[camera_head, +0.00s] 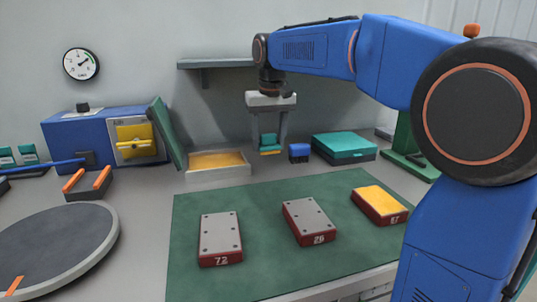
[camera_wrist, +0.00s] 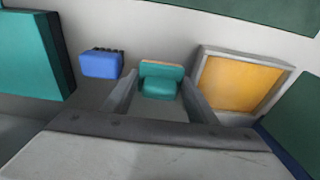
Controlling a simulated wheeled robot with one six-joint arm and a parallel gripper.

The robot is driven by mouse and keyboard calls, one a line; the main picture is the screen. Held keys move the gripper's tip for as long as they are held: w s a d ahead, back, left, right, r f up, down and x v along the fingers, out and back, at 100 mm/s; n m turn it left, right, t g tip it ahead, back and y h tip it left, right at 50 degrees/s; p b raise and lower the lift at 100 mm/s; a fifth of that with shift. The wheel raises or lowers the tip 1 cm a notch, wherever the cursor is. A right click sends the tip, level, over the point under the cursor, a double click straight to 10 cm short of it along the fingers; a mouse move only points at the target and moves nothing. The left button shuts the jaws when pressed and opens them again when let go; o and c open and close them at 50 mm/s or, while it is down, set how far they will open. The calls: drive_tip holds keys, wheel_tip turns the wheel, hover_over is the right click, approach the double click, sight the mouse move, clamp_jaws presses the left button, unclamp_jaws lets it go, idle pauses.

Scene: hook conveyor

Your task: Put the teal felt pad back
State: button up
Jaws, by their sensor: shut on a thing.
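The teal felt pad (camera_head: 269,140) is a small teal block with an orange-yellow band along its lower edge. My gripper (camera_head: 270,147) is shut on it and holds it upright above the bench, near the wall. In the wrist view the teal felt pad (camera_wrist: 160,87) shows between the two fingers, with a tan edge at its far side. From the head view the pad hangs between a shallow open box on its left and a small blue block on its right. Whether its underside touches anything cannot be told.
The blue block (camera_head: 299,152) has dark bristles. A teal-topped case (camera_head: 345,147) stands right. Three red-sided blocks lie on the green mat (camera_head: 260,255). A shelf (camera_head: 215,64) is behind.

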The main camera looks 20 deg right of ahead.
sight(269, 154)
drive_tip(key=shift+f, duration=2.15)
drive_tip(key=shift+f, duration=0.15)
drive_tip(key=o, duration=1.1)
drive_tip(key=r, duration=0.3)
drive_tip(key=s+r, duration=0.1)
drive_tip(key=r, duration=0.7)
drive_tip(key=shift+s, duration=0.3)
drive_tip(key=shift+s+r, duration=0.1)
drive_tip(key=shift+r, duration=0.5)
